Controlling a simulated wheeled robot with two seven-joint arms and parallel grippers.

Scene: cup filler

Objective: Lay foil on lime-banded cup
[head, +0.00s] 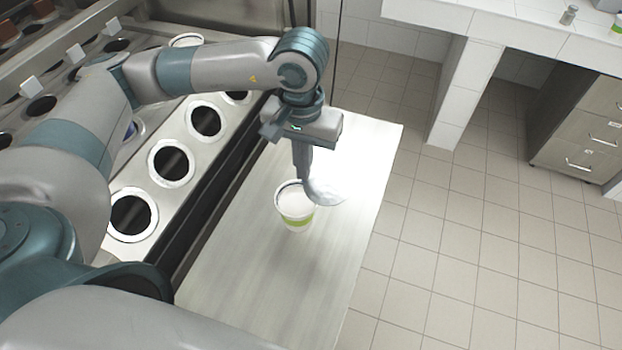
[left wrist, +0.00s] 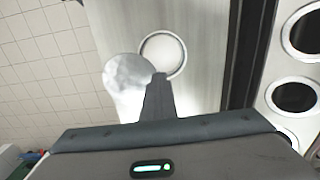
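The lime-banded cup (head: 295,214) stands upright on the pale work table (head: 345,270), with white contents showing inside its rim. In the left wrist view the cup (left wrist: 164,52) appears as a white round opening. My left gripper (head: 303,178) points down just above the cup's far right side. It is shut on a round silvery foil (head: 326,191) by its edge. In the left wrist view the foil (left wrist: 128,72) lies beside the fingers and overlaps one side of the cup's rim. I cannot tell whether it touches the rim. My right gripper is not in view.
The filler machine with a row of round cup holes (head: 171,163) runs along the left of the table. A dark gap (head: 215,205) lies between them. The table around the cup is clear. Drawers (head: 585,135) and a counter stand at far right.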

